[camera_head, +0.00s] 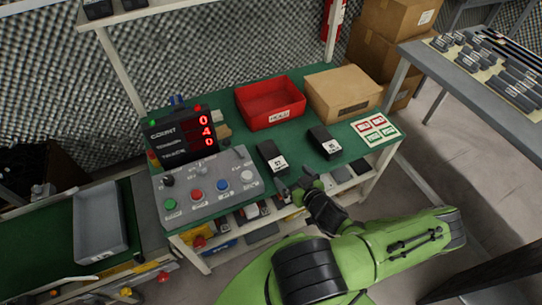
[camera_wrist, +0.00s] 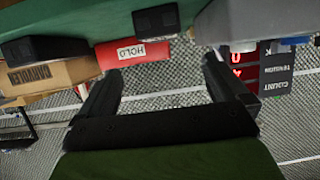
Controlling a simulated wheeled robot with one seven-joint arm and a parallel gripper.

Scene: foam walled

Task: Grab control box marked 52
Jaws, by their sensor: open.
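Two black control boxes lie on the green bench top. The left one (camera_head: 268,152) has a small white label that seems to read 52, though it is too small to be sure. The right one (camera_head: 321,138) has a label I cannot read clearly. My gripper (camera_head: 297,182) is open and empty at the bench's front edge, just in front of the left box. In the upside-down wrist view, the left box (camera_wrist: 157,20) is beyond the open fingers (camera_wrist: 162,66), apart from them, and the other box (camera_wrist: 30,48) is at the far left. Neither label shows there.
A red HOLD bin (camera_head: 271,116) and a cardboard carton (camera_head: 345,106) stand behind the boxes. A counter display (camera_head: 180,137) and a button panel (camera_head: 209,190) are on the left. A red and green card sheet (camera_head: 375,130) lies at right. A shelf with items is below the bench.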

